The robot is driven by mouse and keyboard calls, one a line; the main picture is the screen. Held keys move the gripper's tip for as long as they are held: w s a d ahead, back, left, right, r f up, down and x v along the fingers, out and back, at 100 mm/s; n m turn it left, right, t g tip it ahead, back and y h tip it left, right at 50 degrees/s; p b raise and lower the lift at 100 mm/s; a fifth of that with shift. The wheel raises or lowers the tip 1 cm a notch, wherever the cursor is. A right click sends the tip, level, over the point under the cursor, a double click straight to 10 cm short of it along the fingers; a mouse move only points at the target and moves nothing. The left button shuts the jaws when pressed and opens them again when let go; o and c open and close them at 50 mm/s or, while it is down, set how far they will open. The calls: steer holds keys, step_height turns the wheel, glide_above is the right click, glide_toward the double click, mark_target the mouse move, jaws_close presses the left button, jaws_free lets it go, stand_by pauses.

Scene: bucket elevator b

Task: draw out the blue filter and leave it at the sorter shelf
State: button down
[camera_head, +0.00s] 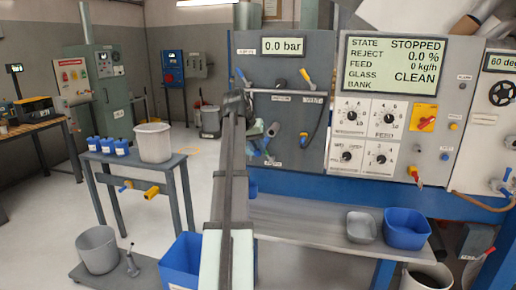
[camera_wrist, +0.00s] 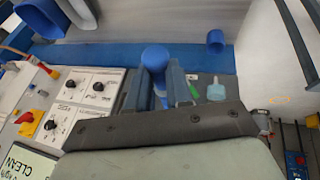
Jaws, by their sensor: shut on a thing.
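My gripper (camera_wrist: 158,80) is shut on a blue, round-ended piece, which I take to be the blue filter (camera_wrist: 155,57). Its rounded end sticks out past the fingertips in the wrist view. I cannot tell whether its hidden part is clear of the panel. In the head view my arm rises up the middle and my gripper (camera_head: 236,104) is in front of the left part of the grey panel (camera_head: 285,75); the filter is not clearly visible there. The grey sorter shelf (camera_head: 305,226) lies low to the right, under the panel; the wrist view shows a grey shelf surface (camera_wrist: 140,22) too.
On the shelf's right stand a grey tray (camera_head: 361,227) and a blue bin (camera_head: 403,229); its left part looks bare. Valves and hoses project from the panel near my gripper. A side table (camera_head: 128,164) with blue bottles and a bucket stands left. A blue crate (camera_head: 181,262) is below.

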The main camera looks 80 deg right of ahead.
steer(key=shift+s, duration=0.2)
steer(key=s+a+f, duration=0.3)
steer(key=s+f, duration=0.1)
steer(key=f, duration=0.5)
steer(key=s+a+f, duration=0.3)
steer(key=a+f, duration=0.1)
steer(key=f, duration=0.6)
steer(key=s+a+f, duration=0.3)
steer(key=s+f, duration=0.1)
steer(key=f, duration=0.5)
steer(key=shift+y, duration=0.5)
steer(key=shift+w+d+f, duration=0.15)
steer(key=shift+d+f, duration=0.25)
steer(key=shift+d, duration=1.4)
steer(key=shift+w+d+f, duration=0.15)
steer(key=shift+d+f, duration=0.2)
steer(key=shift+d, duration=1.4)
steer(key=shift+w+d+f, duration=0.15)
steer(key=shift+d+f, duration=0.25)
steer(key=shift+d, duration=1.4)
steer(key=shift+d+f, duration=0.1)
steer(key=shift+f, duration=1.9)
